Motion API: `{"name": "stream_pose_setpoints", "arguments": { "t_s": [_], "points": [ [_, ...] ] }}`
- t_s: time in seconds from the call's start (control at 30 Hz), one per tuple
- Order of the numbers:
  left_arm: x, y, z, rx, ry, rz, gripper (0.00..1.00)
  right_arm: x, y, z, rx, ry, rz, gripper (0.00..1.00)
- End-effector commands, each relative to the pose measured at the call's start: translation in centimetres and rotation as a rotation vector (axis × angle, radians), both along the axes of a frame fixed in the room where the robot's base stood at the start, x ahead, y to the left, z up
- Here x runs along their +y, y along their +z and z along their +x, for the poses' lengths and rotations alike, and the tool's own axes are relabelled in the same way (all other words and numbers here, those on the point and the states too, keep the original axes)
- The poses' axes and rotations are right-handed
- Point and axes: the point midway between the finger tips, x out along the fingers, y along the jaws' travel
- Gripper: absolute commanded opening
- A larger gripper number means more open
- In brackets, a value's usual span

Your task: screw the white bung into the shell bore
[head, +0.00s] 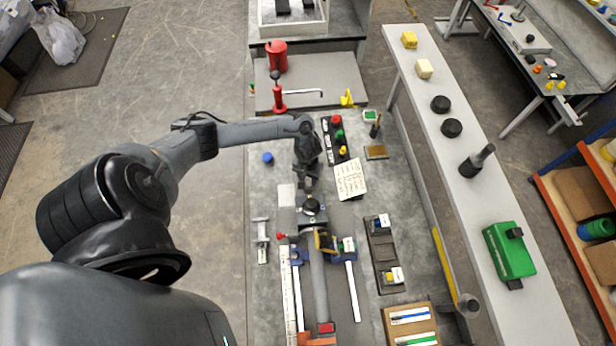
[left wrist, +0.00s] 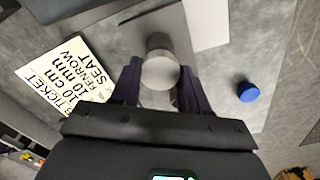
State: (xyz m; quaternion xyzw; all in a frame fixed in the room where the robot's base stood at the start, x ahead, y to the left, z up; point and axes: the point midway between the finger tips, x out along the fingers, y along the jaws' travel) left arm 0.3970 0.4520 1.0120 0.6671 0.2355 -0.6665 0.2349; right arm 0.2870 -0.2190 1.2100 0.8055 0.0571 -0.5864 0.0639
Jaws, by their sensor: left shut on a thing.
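My left gripper (head: 310,190) reaches over the bench from the left. In the left wrist view its dark fingers (left wrist: 160,90) are shut on a short pale grey-white cylinder that looks like the white bung (left wrist: 160,72). Its round end face shows between the fingers. In the head view the gripper hides most of it. A long grey tube that looks like the shell (head: 319,280) lies clamped on the bench, below the gripper in the picture. Its bore is hidden, and I cannot tell whether the bung touches it. My right gripper is out of view.
A printed ticket (head: 350,180) lies right of the gripper. A blue cap (head: 268,157) sits to its left. Blue clamps (head: 345,257) stand around the tube. A dark holder (head: 384,255) and a row of coloured buttons (head: 338,136) are close by. The bench's left strip is mostly clear.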

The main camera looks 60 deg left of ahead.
Motion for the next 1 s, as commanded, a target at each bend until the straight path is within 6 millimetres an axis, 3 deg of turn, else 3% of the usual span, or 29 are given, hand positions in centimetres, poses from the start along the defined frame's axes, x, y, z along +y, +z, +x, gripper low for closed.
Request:
{"name": "stream_pose_setpoints", "arguments": {
  "t_s": [0.8, 0.83, 0.97, 1.0],
  "points": [
    [0.0, -1.8, 0.0, 0.000, 0.000, 0.000, 0.15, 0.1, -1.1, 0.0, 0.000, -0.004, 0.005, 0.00],
    [0.0, -1.7, 0.0, -0.001, 0.000, 0.001, 0.40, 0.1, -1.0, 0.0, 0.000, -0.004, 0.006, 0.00],
    [0.0, -1.7, 0.0, -0.001, 0.000, 0.001, 0.21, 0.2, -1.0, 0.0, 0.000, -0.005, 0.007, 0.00],
    [0.0, -1.7, 0.0, -0.001, -0.001, 0.001, 0.21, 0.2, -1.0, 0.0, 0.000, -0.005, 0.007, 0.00]
  ]
}}
